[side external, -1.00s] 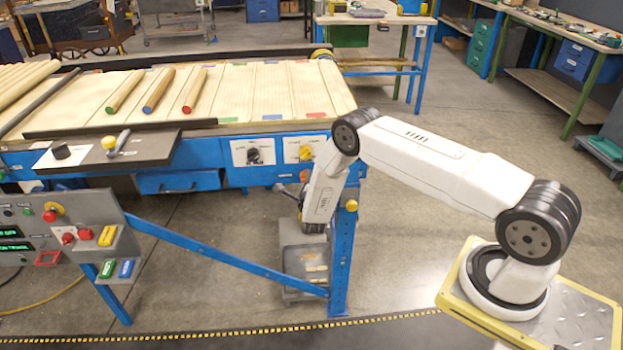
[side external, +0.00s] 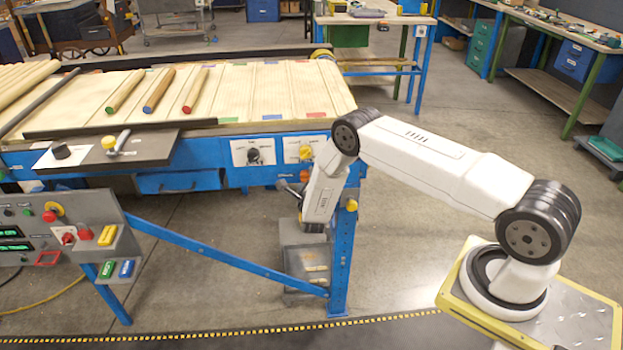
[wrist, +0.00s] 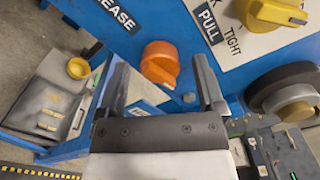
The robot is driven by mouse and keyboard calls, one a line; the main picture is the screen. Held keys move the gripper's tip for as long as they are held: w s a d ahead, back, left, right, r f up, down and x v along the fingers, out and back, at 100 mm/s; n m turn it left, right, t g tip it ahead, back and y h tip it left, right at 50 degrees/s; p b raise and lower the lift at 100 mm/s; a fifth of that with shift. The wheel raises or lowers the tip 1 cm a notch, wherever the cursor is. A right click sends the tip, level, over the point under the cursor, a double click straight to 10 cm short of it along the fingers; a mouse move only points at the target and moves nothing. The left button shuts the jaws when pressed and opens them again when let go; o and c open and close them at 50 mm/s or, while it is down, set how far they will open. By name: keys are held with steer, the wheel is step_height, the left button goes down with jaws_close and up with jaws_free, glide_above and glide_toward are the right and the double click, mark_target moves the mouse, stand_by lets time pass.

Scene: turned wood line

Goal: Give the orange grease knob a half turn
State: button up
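The orange grease knob (wrist: 160,64) shows in the wrist view on the blue frame, beside a dark label ending in "EASE". A raised ridge crosses its face. My gripper (wrist: 163,72) is open, with one dark finger to the left of the knob and one to the right. The knob lies between the fingertips in the picture; I see a gap on both sides and cannot tell how deep the fingers reach.
A yellow knob on a white plate marked "TIGHT" (wrist: 270,12) sits at upper right in the wrist view, near a "PULL" label (wrist: 208,22). A dark round part with a brass centre (wrist: 293,108) is at right. A grey box (side external: 303,262) stands on the floor below.

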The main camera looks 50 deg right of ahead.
steer(key=shift+s+a, duration=0.1)
steer(key=v, duration=0.7)
steer(key=shift+s+a, duration=0.2)
steer(key=shift+s, duration=0.05)
steer(key=shift+r, duration=0.1)
stand_by(0.4)
steer(key=a+r+n+g+y, duration=0.3)
steer(key=a+r+n+y, duration=0.65)
steer(key=r+n, duration=0.55)
steer(key=s+a+r+n+g+y, duration=0.1)
steer(key=s+r+n+g, duration=0.1)
steer(key=s+n, duration=0.7)
steer(key=s+a+r+n+g+y, duration=0.2)
steer(key=s+n+g, duration=0.3)
steer(key=s+n, duration=0.4)
steer(key=s, duration=0.4)
steer(key=shift+a+r, duration=0.3)
steer(key=shift+r, duration=0.05)
